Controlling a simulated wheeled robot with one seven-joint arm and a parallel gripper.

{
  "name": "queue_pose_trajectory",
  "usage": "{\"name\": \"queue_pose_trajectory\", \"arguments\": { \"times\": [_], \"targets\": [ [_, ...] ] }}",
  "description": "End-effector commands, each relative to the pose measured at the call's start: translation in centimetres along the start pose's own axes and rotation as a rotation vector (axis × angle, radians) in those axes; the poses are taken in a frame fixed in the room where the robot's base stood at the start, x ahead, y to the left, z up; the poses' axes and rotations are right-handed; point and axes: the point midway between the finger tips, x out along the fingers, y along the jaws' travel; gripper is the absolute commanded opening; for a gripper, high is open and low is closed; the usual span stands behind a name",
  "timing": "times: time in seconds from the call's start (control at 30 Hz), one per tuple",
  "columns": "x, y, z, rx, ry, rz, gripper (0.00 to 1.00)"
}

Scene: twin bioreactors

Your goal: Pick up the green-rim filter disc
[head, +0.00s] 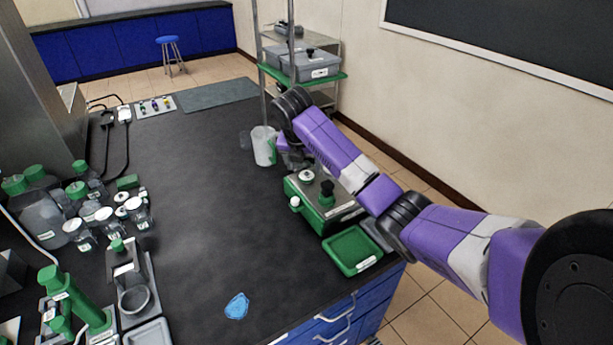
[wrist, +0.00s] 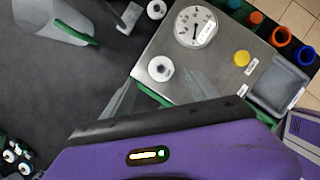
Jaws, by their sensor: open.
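I cannot make out the green-rim filter disc for certain. In the wrist view a small green round piece (wrist: 233,4) shows at the top edge, in a row with brown, orange and blue ring-like pieces; it may be the disc. My gripper (wrist: 160,80) is open and empty, its two grey fingers spread over the near edge of a metal-topped green unit (wrist: 150,48). A white round knob (wrist: 160,68) lies between and beyond the fingertips in the picture. In the head view my gripper (head: 290,158) is partly hidden by my arm, above the unit's far end.
A beaker with a green handle (head: 263,147) stands beside the unit. A green tray (head: 352,250) is near the bench's front corner. A gauge (wrist: 195,27) and yellow cap (wrist: 242,57) sit on the unit. Bottles (head: 78,190) crowd the left; the bench middle is mostly clear.

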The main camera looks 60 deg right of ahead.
Motion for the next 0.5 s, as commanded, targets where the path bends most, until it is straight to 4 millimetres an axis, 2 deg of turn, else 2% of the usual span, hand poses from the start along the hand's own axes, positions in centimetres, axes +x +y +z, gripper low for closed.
{"name": "queue_pose_trajectory", "arguments": {
  "times": [0.3, 0.5],
  "targets": [
    [4.0, -0.3, 0.1, 0.001, 0.001, -0.001, 0.69],
    [4.5, -0.3, 0.1, 0.001, -0.001, 0.001, 0.69]
  ]
}}
